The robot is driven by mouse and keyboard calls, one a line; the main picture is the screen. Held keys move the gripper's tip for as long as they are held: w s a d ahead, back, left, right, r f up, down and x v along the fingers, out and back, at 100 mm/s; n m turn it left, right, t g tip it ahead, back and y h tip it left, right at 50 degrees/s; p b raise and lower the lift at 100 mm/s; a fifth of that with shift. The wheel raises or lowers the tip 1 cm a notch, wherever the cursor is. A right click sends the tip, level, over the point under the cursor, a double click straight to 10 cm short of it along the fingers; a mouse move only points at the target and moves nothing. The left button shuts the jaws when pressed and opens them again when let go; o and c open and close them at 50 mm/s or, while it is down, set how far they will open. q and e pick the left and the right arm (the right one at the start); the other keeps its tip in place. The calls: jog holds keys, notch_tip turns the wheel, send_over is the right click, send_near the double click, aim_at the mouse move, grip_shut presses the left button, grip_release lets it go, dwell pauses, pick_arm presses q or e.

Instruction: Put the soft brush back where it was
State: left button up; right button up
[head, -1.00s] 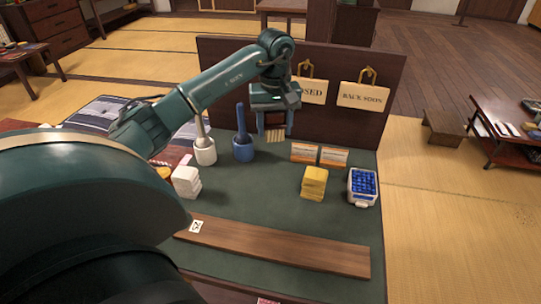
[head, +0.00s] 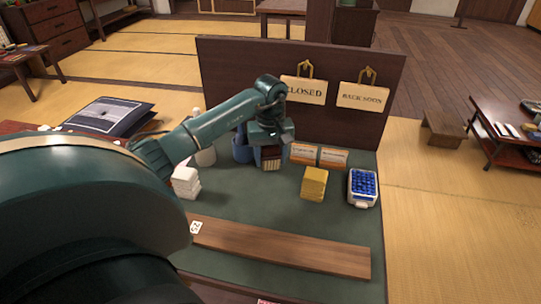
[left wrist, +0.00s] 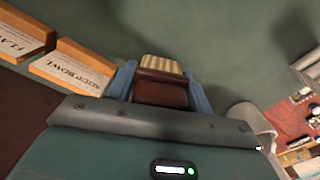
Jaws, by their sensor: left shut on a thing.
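My left gripper (head: 268,146) is shut on a brush, with a blue finger on each side of it in the left wrist view (left wrist: 162,88). The brush (head: 270,164) has a dark red-brown body and cream bristles (left wrist: 160,65). The bristles point down, low over the green mat (head: 258,200); I cannot tell whether they touch it. The brush is just right of the blue pot (head: 240,152), which my arm partly hides. A white pot (head: 206,156) stands further left. My right gripper is not in view.
Two small label stands (head: 303,153) (head: 333,158) are close on the right. A dark board with hanging signs (head: 363,96) rises behind. A yellow stack (head: 314,183), a blue-filled tub (head: 362,187), a white stack (head: 185,182) and a plank (head: 285,248) surround the clear mat middle.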

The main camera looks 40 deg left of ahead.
pick_arm(q)
jog(key=o, duration=0.4)
jog(key=shift+f, duration=0.15)
jog(key=o, duration=0.5)
notch_tip(320, 180, up, 12)
jog(key=shift+r, duration=0.2)
